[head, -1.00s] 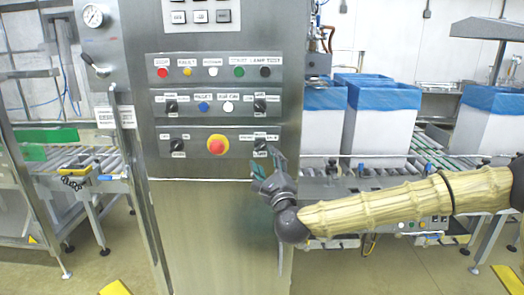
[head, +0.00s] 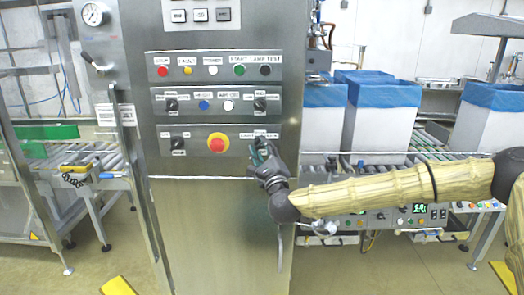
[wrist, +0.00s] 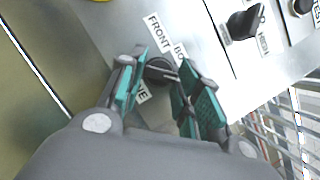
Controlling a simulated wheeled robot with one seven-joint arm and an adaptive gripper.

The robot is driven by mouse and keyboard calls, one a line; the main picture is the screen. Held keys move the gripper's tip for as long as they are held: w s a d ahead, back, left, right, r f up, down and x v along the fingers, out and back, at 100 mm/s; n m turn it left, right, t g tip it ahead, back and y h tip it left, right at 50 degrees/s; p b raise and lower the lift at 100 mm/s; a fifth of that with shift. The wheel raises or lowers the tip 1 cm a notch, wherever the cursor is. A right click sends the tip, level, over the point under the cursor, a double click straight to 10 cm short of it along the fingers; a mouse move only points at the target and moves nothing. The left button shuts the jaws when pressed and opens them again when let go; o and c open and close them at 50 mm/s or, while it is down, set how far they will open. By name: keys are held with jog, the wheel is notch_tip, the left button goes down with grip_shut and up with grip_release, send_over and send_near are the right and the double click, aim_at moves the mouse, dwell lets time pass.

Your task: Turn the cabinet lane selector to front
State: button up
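The lane selector is a black knob (wrist: 160,72) at the right end of the cabinet's lowest control row. In the wrist view a "FRONT" label, a partly covered "BO…" label and one ending in "NE" surround it. A pale pointer mark shows on the knob, but I cannot tell which label it points to. My gripper (wrist: 163,62) has its teal-padded fingers apart, one on each side of the knob. Whether the pads touch it is unclear. In the head view my gripper (head: 262,152) covers most of the knob.
A red emergency button (head: 218,143) on a yellow ring sits left in the same row. Another black selector (head: 260,104) is just above. Blue-lined boxes (head: 378,125) stand on the conveyor at right. A metal post (head: 137,185) runs along the cabinet's left side.

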jog(key=shift+n, duration=0.3)
jog(key=shift+c, duration=0.4)
jog(key=n, duration=0.1)
jog(key=n+g, duration=0.1)
jog(key=n+g+y, duration=0.1)
jog(key=n, duration=0.1)
jog(key=shift+d+r, duration=0.1)
jog(key=shift+r, duration=0.15)
jog(key=n, duration=0.1)
jog(key=n+g+p, duration=0.1)
jog(key=n, duration=0.1)
jog(key=n+p, duration=0.1)
jog(key=n, duration=0.1)
jog(key=shift+r+g, duration=0.25)
jog(key=shift+g, duration=0.05)
jog(key=n+g+p, duration=0.1)
jog(key=n, duration=0.1)
jog(key=n+h+p, duration=0.1)
jog(key=n+p, duration=0.1)
jog(key=shift+r+n+g+p, duration=0.2)
jog(key=shift+n+g+p, duration=0.1)
jog(key=shift+g, duration=0.1)
jog(key=shift+f+n+g+h+p, duration=0.15)
jog(key=shift+n+g+h+p, duration=0.25)
jog(key=shift+n+h+p, duration=0.55)
jog(key=shift+n, duration=0.55)
jog(key=o, duration=1)
